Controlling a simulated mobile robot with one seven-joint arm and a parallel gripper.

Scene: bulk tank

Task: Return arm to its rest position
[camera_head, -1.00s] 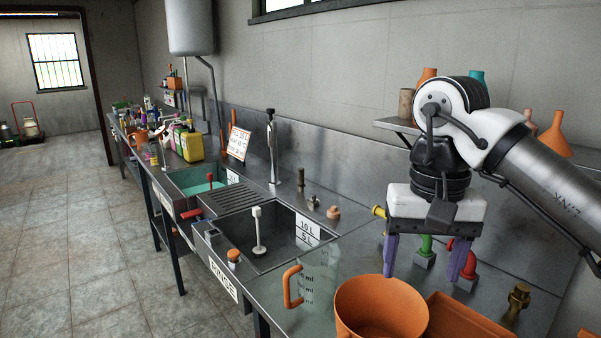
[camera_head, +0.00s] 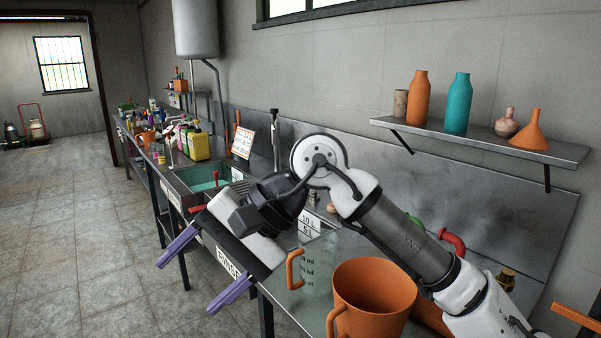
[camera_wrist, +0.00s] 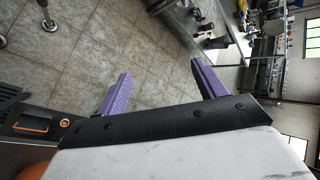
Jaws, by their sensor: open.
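My gripper (camera_head: 205,272) is open and empty, with its two purple fingers apart. In the head view it hangs tilted over the front edge of the steel counter, in front of the rinse sink, fingers pointing down and left over the floor. My arm reaches in from the lower right and hides much of the rinse sink. In the wrist view the gripper (camera_wrist: 155,80) has only tiled floor between its fingers.
An orange bucket (camera_head: 372,300) and a clear measuring jug (camera_head: 318,268) with an orange handle stand on the counter close below my arm. A wall shelf (camera_head: 480,140) holds bottles and a funnel. The tiled floor (camera_head: 75,230) at left is clear.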

